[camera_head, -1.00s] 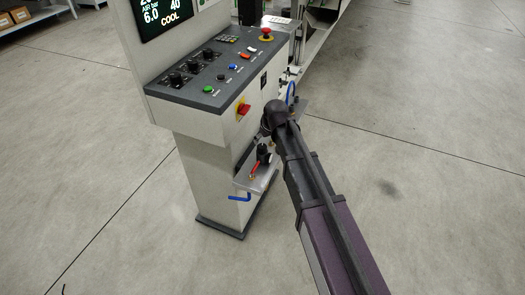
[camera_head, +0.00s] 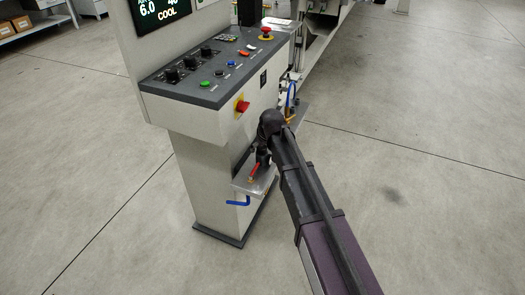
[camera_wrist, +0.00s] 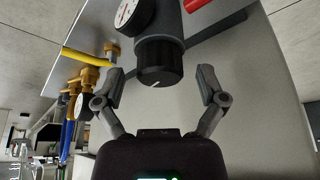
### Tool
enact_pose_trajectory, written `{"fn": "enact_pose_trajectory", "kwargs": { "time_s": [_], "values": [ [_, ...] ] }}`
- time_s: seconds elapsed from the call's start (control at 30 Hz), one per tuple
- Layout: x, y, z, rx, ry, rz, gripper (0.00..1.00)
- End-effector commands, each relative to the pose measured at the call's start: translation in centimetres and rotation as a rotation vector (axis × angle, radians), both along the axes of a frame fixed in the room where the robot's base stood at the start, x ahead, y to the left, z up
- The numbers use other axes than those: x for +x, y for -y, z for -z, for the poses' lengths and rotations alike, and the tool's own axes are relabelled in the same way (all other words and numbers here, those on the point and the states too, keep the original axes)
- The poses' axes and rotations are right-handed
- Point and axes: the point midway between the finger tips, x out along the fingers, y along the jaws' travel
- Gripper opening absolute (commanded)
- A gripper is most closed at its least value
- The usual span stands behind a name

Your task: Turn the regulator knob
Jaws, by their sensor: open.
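The regulator knob (camera_wrist: 159,68) is a dark ribbed cylinder with a white mark on its end face. In the wrist view it hangs below the grey regulator body, beside a round white gauge (camera_wrist: 131,12). My gripper (camera_wrist: 163,80) is open, with one finger on each side of the knob and a visible gap to it on both sides. I cannot tell whether the fingertips reach the knob in depth. In the head view my arm's end (camera_head: 271,122) is beside the side shelf (camera_head: 256,183) of the control pedestal and hides the knob and the fingers.
The pedestal's control panel (camera_head: 215,98) has several knobs and buttons, with a red rotary switch (camera_head: 242,106) on its front. A red lever (camera_head: 255,170) and a blue handle (camera_head: 238,203) are near the shelf. Brass fittings (camera_wrist: 90,75) and a yellow handle (camera_wrist: 84,56) are left of my gripper. The floor is open at right.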

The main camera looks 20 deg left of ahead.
Motion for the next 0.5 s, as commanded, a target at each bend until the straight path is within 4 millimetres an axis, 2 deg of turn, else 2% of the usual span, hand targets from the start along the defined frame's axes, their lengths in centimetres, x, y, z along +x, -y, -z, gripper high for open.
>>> {"fn": "enact_pose_trajectory", "kwargs": {
  "time_s": [0.43,0.5],
  "values": [
    [0.07,-0.10,0.27,0.000,0.000,0.000,0.90],
    [0.07,-0.10,0.27,0.000,0.000,0.000,0.69]
  ]
}}
